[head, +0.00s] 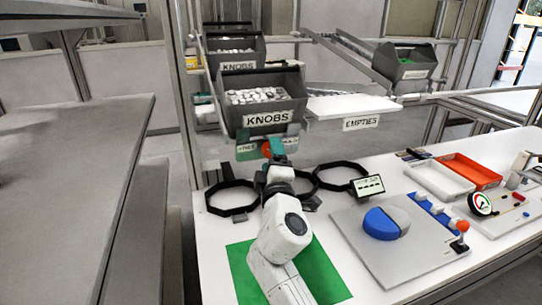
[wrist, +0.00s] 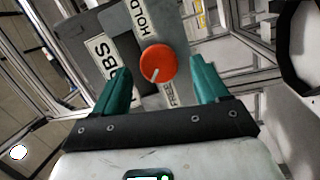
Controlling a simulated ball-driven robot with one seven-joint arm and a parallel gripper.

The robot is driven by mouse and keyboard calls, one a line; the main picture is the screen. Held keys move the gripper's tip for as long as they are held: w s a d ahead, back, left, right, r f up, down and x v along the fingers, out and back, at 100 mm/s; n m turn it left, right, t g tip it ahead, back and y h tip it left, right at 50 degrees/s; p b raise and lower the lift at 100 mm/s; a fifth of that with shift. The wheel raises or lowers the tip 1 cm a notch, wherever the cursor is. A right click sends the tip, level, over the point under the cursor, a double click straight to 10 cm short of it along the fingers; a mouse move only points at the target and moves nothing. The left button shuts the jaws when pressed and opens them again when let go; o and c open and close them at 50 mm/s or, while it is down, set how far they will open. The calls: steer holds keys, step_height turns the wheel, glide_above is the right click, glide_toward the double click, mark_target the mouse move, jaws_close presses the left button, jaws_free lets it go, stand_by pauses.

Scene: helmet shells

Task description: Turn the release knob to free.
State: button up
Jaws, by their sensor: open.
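The release knob (wrist: 158,63) is a round orange-red knob with a white pointer line, on a grey plate (wrist: 183,45) with the words HOLD and FREE. In the wrist view its pointer line runs toward the lower left, and FREE is partly hidden below the knob. In the head view the knob (head: 267,149) shows only in part behind my gripper. My gripper (wrist: 162,80) is open, with one teal finger on each side of the knob's lower part and gaps visible on both sides. I cannot tell its distance from the knob. My gripper also shows in the head view (head: 278,146).
A grey bin (head: 288,108) labelled KNOBS is above and behind the plate. A white EMPTIES shelf (head: 350,106) is to its right. Black ring stands (head: 341,167) are beside my arm on the white table. A blue clamp fixture (head: 385,222) is at the right.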

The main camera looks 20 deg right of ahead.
steer(key=v, duration=0.9)
steer(key=shift+s, duration=0.15)
steer(key=shift+f, duration=0.15)
